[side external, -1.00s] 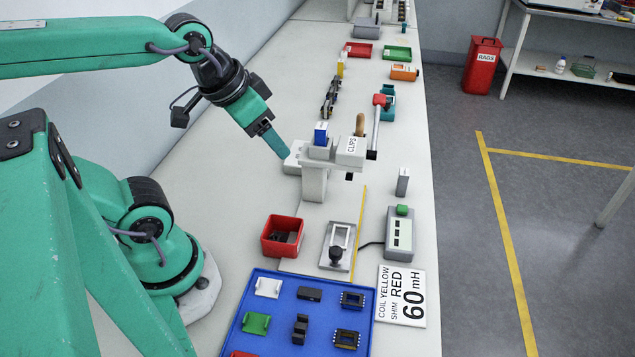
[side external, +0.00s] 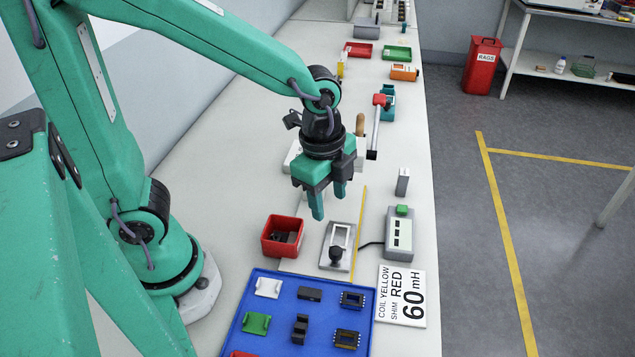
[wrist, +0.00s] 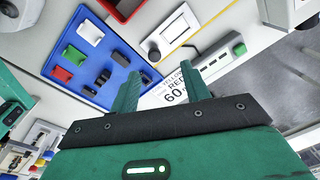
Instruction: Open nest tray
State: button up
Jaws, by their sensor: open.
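The grey nest tray (side external: 338,240), a flat piece with a white-edged window and a black knob (side external: 336,253) at its near end, lies on the bench. In the wrist view the tray (wrist: 182,25) and its knob (wrist: 154,54) show beyond the fingers. My gripper (side external: 329,206) is open and empty, fingers pointing down, above and slightly behind the tray. Its fingers also show in the wrist view (wrist: 160,82), apart from the knob with nothing between them. My gripper hides most of the clip press behind it.
A red bin (side external: 283,238) with dark parts stands left of the tray. A blue tray (side external: 265,325) of several parts lies in front. A grey box with a green button (side external: 399,235) and a label card (side external: 402,297) are at the right.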

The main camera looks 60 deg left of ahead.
aim_at(336, 250)
jog(key=d+f+m, duration=0.1)
jog(key=d+f+m+g, duration=0.1)
jog(key=f+m, duration=0.1)
jog(key=shift+w+d+f, duration=0.1)
jog(key=shift+d+f, duration=0.1)
jog(key=shift+d, duration=0.15)
jog(key=shift+f, duration=0.1)
jog(key=shift+f, duration=3.8)
grip_shut()
